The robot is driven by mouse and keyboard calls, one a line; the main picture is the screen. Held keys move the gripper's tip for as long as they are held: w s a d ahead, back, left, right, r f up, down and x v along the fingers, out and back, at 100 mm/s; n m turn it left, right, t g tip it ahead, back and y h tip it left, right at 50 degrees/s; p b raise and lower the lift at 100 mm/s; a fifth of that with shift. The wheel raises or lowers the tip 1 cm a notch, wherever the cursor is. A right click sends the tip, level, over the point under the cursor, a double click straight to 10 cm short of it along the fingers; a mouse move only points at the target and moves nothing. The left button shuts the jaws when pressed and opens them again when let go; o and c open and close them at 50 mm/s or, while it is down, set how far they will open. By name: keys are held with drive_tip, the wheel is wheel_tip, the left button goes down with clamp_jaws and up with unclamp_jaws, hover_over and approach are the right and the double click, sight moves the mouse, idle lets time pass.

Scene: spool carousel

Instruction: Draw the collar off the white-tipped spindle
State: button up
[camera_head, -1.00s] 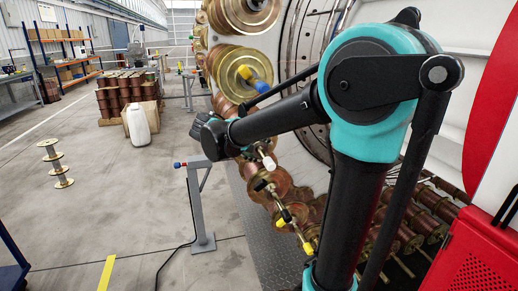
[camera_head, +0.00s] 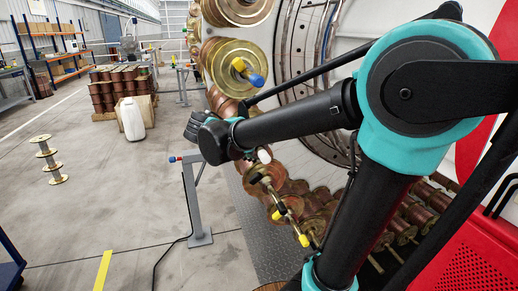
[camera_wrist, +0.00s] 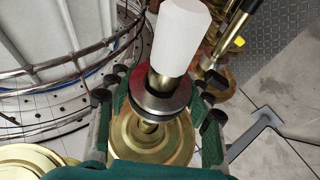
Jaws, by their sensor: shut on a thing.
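The white-tipped spindle shows its large white tip (camera_wrist: 180,38) at the top middle of the wrist view. The tip also shows small in the head view (camera_head: 264,156), just right of my wrist. A grey metal collar (camera_wrist: 160,104) sits around the spindle below the tip, with a brass spool flange (camera_wrist: 175,145) behind it. My gripper (camera_wrist: 158,98) is shut on the collar, with dark green fingers and black pads at its left and right sides. In the head view my arm's end mostly hides the gripper and the collar.
Other spindles with yellow (camera_head: 304,240) and blue (camera_head: 257,80) tips stick out from the carousel nearby. A grey stand (camera_head: 196,205) with a red-and-blue end stands left of my wrist. Open floor lies further left, with a white canister (camera_head: 131,118) and an empty spool stack (camera_head: 48,160).

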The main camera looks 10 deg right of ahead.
drive_tip(key=shift+s, duration=0.1)
drive_tip(key=s, duration=0.8)
drive_tip(key=shift+s+d, duration=0.4)
drive_tip(key=shift+d, duration=0.05)
idle(0.6)
drive_tip(key=shift+s, duration=0.1)
drive_tip(key=s, duration=0.3)
drive_tip(key=shift+s+d, duration=0.15)
drive_tip(key=shift+s, duration=0.2)
idle(0.4)
drive_tip(key=s+a, duration=0.1)
drive_tip(key=a, duration=1.1)
idle(0.4)
